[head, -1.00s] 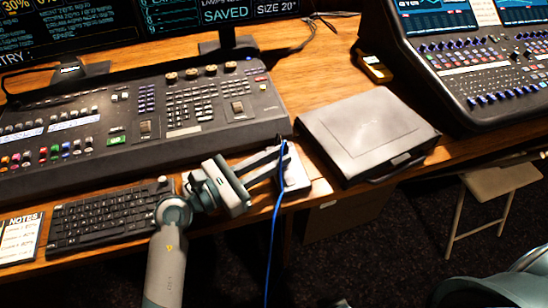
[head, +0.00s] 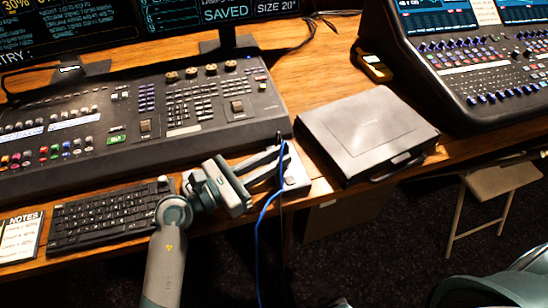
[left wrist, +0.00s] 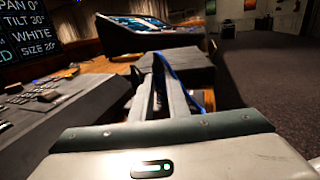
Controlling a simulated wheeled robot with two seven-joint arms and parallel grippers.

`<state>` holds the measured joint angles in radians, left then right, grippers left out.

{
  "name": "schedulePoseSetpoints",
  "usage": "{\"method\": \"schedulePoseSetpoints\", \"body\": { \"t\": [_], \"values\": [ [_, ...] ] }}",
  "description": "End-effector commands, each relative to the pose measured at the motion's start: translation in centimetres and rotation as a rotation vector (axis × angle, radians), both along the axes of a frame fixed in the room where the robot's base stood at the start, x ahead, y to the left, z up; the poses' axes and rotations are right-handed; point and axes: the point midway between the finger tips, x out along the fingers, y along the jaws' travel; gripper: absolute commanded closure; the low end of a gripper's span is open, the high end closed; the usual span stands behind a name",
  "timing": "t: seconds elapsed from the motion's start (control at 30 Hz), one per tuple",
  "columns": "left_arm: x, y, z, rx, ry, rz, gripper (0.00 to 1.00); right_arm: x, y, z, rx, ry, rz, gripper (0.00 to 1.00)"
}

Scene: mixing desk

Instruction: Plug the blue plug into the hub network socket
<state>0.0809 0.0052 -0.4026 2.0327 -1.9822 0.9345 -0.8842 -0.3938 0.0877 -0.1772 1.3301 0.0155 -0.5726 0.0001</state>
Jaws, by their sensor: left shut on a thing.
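My left gripper (head: 281,152) is shut at the near edge of the desk, with its fingers pointing right. It is shut on the blue plug, whose body is mostly hidden by the fingertips. The plug's blue cable (head: 262,215) hangs from the fingertips over the desk edge; it also shows in the left wrist view (left wrist: 172,72), beside the fingers (left wrist: 160,88). The hub (head: 298,176), a small pale box, sits right behind the fingertips. Its sockets cannot be made out, and I cannot tell whether the plug touches it. My right gripper is not in view.
A closed grey case (head: 367,133) lies just right of the hub. A large control desk (head: 150,115) is behind and left of the gripper, and a keyboard (head: 105,215) lies to the left. A second console (head: 475,70) stands at the far right.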

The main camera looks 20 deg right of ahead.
Motion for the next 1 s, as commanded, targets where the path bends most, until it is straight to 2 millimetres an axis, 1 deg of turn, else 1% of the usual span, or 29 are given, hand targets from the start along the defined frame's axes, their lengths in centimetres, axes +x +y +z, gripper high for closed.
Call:
{"method": "schedulePoseSetpoints", "body": {
  "t": [0.57,0.6,0.67,1.0],
  "values": [
    [0.0,-0.01,-0.77,0.0,0.0,0.0,1.0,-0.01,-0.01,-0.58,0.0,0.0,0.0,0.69],
    [0.0,-0.01,-0.71,0.0,0.0,0.0,0.78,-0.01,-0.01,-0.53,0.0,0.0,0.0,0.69],
    [0.0,-0.01,-0.71,0.0,0.0,0.0,0.64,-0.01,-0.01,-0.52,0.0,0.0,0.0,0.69],
    [0.0,0.0,-0.72,0.0,0.0,0.0,0.63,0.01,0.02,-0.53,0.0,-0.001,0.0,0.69]
  ]
}}
